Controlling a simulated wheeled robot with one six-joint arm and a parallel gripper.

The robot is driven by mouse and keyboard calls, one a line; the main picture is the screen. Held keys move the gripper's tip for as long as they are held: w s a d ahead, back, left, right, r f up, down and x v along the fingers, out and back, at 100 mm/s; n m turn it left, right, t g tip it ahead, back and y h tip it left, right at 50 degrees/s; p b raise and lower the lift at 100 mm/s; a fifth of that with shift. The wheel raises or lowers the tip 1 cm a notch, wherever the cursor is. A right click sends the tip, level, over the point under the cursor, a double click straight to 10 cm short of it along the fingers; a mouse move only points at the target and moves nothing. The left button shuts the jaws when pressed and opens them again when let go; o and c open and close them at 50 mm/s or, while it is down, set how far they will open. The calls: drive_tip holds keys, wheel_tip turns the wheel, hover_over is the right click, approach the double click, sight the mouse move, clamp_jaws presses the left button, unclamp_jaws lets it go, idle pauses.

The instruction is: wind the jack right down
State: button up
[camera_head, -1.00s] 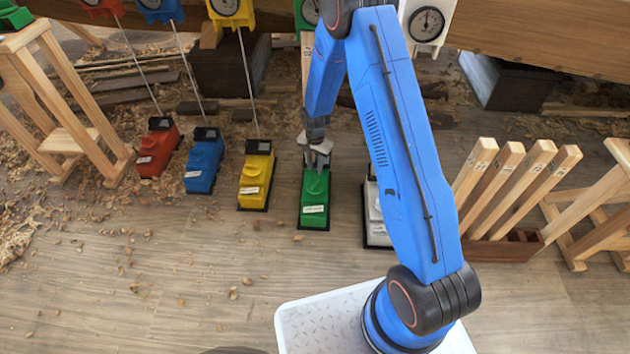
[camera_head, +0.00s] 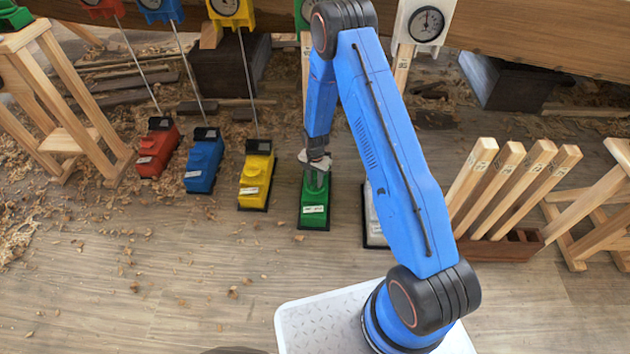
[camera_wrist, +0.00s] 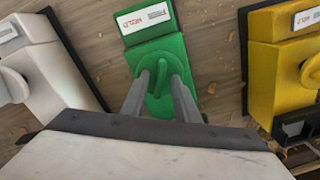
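The green jack (camera_head: 314,214) stands on the floor below the hull, with a label on its near end. In the wrist view the green jack (camera_wrist: 158,50) shows a raised green knob (camera_wrist: 161,76) and a label that seems to read HOLD. My gripper (camera_head: 316,178) is over the jack's top, pointing down. In the wrist view the fingers of my gripper (camera_wrist: 162,80) are apart, one on each side of the knob, with small gaps seen between. The green gauge above is mostly hidden behind my arm.
A yellow jack (camera_head: 255,182), blue jack (camera_head: 204,165) and red jack (camera_head: 158,150) stand to the left. A white jack (camera_wrist: 45,62) is close on the other side. Wooden posts in a rack (camera_head: 510,245) stand at right. A wooden trestle (camera_head: 70,140) is at left.

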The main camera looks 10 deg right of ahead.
clamp_jaws()
drive_tip(key=n, duration=0.5)
drive_tip(key=shift+n, duration=0.4)
drive_tip(key=n, duration=0.5)
idle(0.4)
unclamp_jaws()
